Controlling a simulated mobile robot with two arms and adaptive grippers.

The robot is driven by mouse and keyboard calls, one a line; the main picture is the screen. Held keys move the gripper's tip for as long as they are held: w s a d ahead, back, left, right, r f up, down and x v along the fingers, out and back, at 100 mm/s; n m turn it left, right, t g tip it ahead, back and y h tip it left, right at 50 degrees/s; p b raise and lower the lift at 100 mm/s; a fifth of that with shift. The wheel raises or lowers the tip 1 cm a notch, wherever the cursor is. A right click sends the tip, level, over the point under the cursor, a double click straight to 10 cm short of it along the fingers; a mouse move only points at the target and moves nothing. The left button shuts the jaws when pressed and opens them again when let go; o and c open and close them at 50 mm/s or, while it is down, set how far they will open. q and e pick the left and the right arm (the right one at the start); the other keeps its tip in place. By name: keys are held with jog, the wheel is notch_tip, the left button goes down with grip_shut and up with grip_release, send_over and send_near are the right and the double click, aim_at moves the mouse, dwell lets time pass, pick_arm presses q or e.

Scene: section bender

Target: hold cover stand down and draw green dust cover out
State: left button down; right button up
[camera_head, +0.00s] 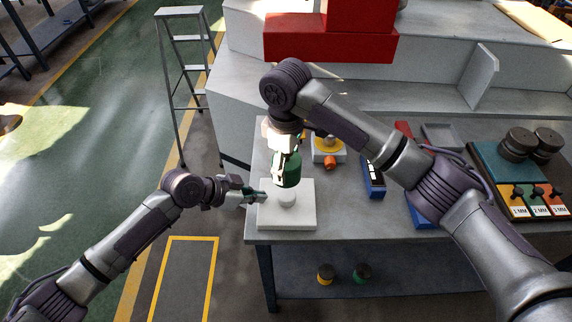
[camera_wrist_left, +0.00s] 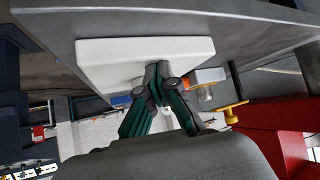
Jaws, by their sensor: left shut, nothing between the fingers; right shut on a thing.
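The cover stand (camera_head: 301,221) is a white square block with a short white post on it, at the table's front left corner. The green dust cover (camera_head: 288,171) is above the stand, with the white post visible below its lower edge; whether the post still reaches inside is hidden. My right gripper (camera_head: 284,148) is shut on the cover from above. My left gripper (camera_head: 260,197) is shut and empty at the stand's left edge. In the left wrist view its fingertips (camera_wrist_left: 158,84) overlap the white stand (camera_wrist_left: 110,58); I cannot tell whether they touch.
A white box with a yellow disc and orange knob (camera_head: 330,160) stands behind the stand. A blue block (camera_head: 373,180) lies to the right. Dark rollers (camera_head: 518,145) and labelled coloured blocks (camera_head: 514,202) are farther right. A stepladder (camera_head: 188,80) stands left of the table.

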jog(key=shift+r, duration=0.1)
